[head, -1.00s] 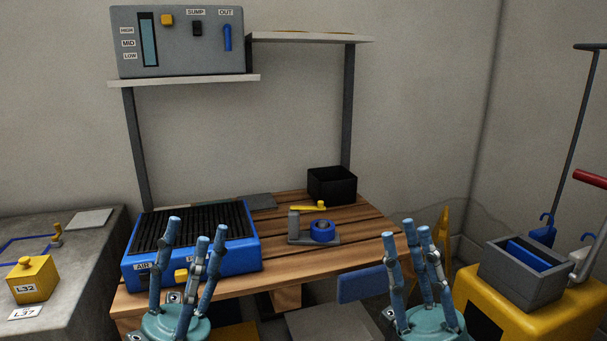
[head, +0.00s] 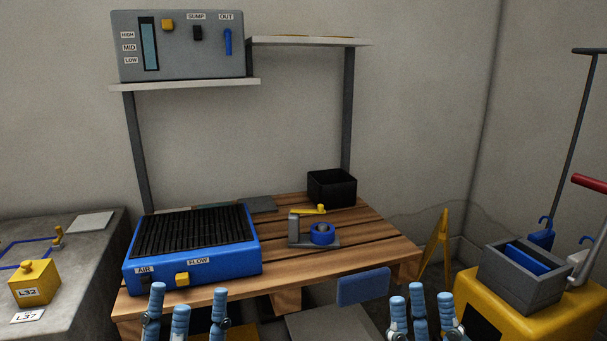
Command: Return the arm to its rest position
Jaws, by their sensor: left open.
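My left gripper (head: 187,312) shows at the bottom edge of the head view, in front of the wooden bench (head: 371,255). Its blue fingers point up and stand apart, with nothing between them. My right gripper (head: 424,312) is also at the bottom edge, right of centre. Its blue fingers point up and look spread, with nothing seen between them. The palms of both grippers are cut off by the frame.
On the bench are a blue box with a black grille (head: 198,236), a blue tape roll on a stand (head: 321,233) and a black bin (head: 332,188). A yellow cart with a grey tray (head: 517,281) stands right. A yellow block (head: 35,284) sits on the left counter.

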